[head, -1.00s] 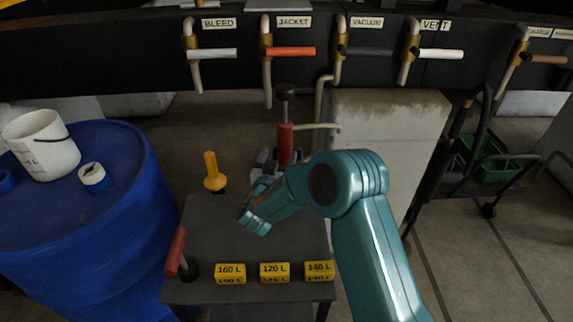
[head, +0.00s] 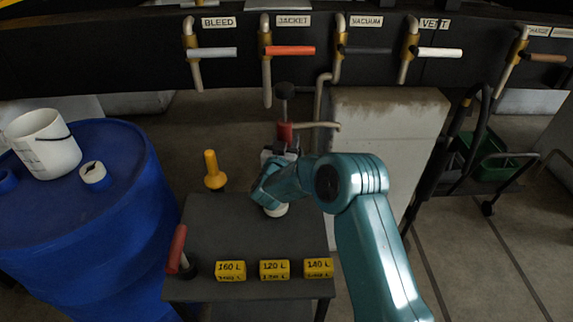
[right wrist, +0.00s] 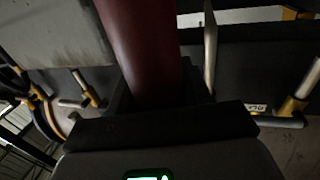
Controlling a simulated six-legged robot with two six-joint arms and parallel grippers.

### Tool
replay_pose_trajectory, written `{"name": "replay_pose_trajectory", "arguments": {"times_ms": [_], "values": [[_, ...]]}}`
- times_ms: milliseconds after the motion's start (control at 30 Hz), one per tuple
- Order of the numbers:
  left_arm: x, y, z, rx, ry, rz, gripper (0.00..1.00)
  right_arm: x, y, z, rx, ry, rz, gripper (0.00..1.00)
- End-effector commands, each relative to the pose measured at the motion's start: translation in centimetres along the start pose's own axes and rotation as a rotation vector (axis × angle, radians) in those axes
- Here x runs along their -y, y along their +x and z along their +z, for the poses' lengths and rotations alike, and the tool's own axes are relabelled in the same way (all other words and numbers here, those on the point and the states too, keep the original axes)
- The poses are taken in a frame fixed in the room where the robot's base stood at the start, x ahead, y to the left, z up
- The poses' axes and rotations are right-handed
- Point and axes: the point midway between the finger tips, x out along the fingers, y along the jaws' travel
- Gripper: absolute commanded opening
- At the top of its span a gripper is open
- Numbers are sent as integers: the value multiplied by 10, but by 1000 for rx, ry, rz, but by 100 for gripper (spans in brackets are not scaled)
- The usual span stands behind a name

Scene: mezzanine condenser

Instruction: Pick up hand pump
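The hand pump (head: 285,131) has a red barrel with a dark rod and black knob on top. It stands upright at the back of the dark table, and its lower part is hidden behind my right arm. My right gripper (head: 281,150) is at the barrel, just below its visible red part. In the right wrist view, the dark red barrel (right wrist: 146,50) runs between the two black fingers (right wrist: 156,100), close to both. Whether they press on it is unclear. My left gripper is out of view.
The dark table (head: 215,212) also bears a yellow-handled tool (head: 213,170), a red-handled one (head: 178,250) and yellow volume blocks (head: 274,270). A blue drum (head: 100,235) stands left. Labelled valve levers (head: 290,51) hang above. A concrete block (head: 390,125) stands behind.

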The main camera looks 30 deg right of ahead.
Motion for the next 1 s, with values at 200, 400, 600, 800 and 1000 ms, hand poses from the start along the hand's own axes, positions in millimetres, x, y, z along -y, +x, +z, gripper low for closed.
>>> {"name": "replay_pose_trajectory", "arguments": {"times_ms": [200, 400, 600, 800, 1000], "values": [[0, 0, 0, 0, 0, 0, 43, 0, 0, -2, -4, 2, 0, 0], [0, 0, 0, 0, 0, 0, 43, 0, 0, -3, -4, 3, 0, 0], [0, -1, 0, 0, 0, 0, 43, 0, 0, -19, -6, 3, 0, 0], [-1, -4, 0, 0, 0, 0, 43, 0, 0, -56, -8, 6, 1, 0], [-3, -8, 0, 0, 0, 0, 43, 0, 0, -101, -7, 5, 0, 0]]}}
